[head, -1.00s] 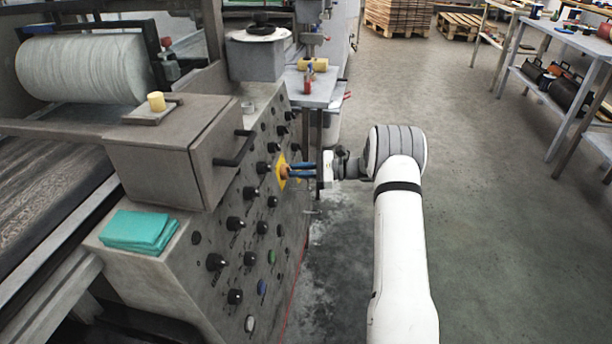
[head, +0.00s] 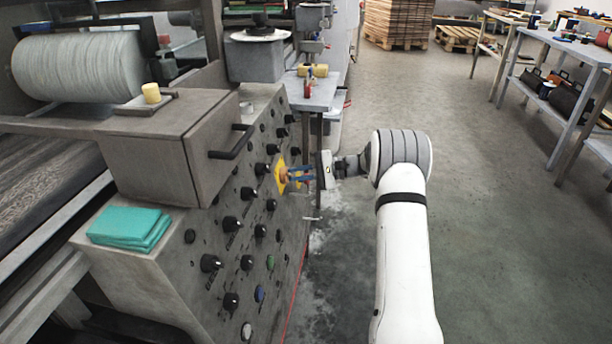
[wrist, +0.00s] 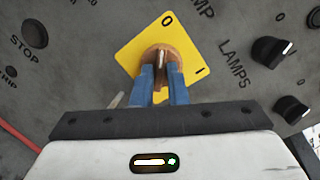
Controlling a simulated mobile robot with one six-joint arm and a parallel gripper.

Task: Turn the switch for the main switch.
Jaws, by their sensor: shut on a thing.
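The main switch has an orange-brown round knob (wrist: 160,52) on a yellow plate (wrist: 130,52) marked 0 and I. The plate (head: 279,180) also shows in the head view, on the sloping grey control panel. My gripper (wrist: 158,78) has two blue fingers shut on the knob's raised grip, one on each side. In the wrist view the grip stands nearly upright and points roughly toward the 0, with the I to its lower right. In the head view my gripper (head: 292,175) reaches the knob from the right. The fingers hide the knob's lower part.
Black knobs (wrist: 271,50) labelled LAMPS sit right of the plate, and a STOP button (wrist: 35,33) left. Several more knobs cover the panel (head: 205,285). A drawer-like box with a black handle (head: 232,143) juts out above. The floor (head: 480,220) right of my arm is clear.

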